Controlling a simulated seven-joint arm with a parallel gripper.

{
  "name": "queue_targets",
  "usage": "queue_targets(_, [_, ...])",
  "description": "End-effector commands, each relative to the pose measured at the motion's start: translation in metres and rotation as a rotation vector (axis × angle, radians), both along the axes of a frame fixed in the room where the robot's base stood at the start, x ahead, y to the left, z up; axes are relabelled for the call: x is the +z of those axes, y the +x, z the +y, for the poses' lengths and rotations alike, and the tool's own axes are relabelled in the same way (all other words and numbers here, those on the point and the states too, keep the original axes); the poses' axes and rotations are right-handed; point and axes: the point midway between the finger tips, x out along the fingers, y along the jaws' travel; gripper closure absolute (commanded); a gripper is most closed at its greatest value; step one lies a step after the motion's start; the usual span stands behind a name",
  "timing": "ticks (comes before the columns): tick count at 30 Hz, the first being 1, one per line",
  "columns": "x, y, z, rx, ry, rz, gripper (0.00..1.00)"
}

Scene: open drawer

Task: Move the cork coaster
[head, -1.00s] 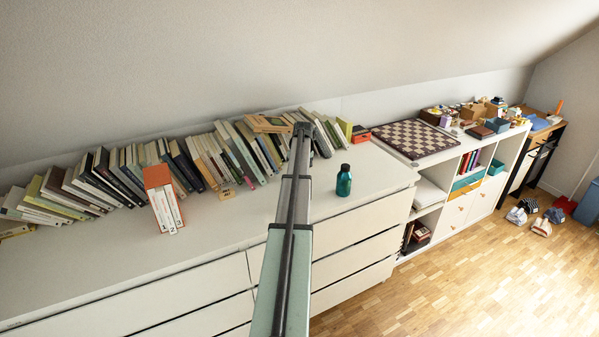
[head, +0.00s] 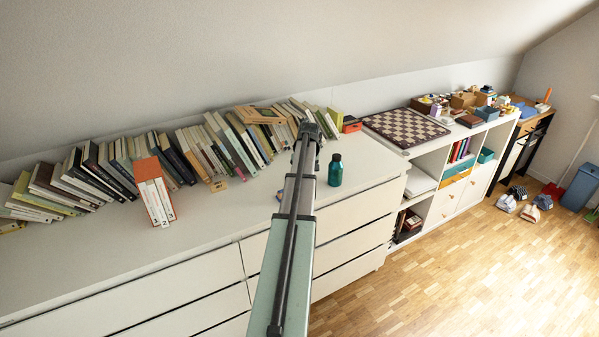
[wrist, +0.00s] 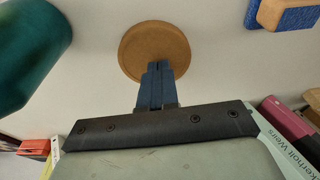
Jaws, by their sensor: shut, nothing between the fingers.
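The cork coaster (wrist: 140,50) is a round tan disc lying flat on the white dresser top in the wrist view. In the head view it is not visible, with my arm across that part of the dresser. My gripper (wrist: 157,68) is shut and empty, its blue fingertips overlapping the coaster's lower right part in the picture. I cannot tell whether they touch it. The gripper end also shows in the head view (head: 310,140).
A teal bottle (head: 335,171) stands right of my arm, and in the wrist view (wrist: 30,50) at upper left. A blue-and-tan block (wrist: 288,15) lies at upper right. Leaning books (head: 120,165) line the wall. An orange-and-white book set (head: 155,192) stands in front.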

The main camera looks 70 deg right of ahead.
Motion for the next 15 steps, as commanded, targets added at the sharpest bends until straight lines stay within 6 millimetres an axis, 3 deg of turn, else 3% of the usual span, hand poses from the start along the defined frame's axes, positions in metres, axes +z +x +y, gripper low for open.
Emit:
queue_targets(1, [-0.008,-0.005,0.006,-0.001,0.019,0.013,1.00])
queue_targets(5, [-0.007,-0.005,0.005,-0.001,0.019,0.013,1.00])
queue_targets(15, [0.008,-0.004,0.004,-0.001,0.016,0.011,1.00])
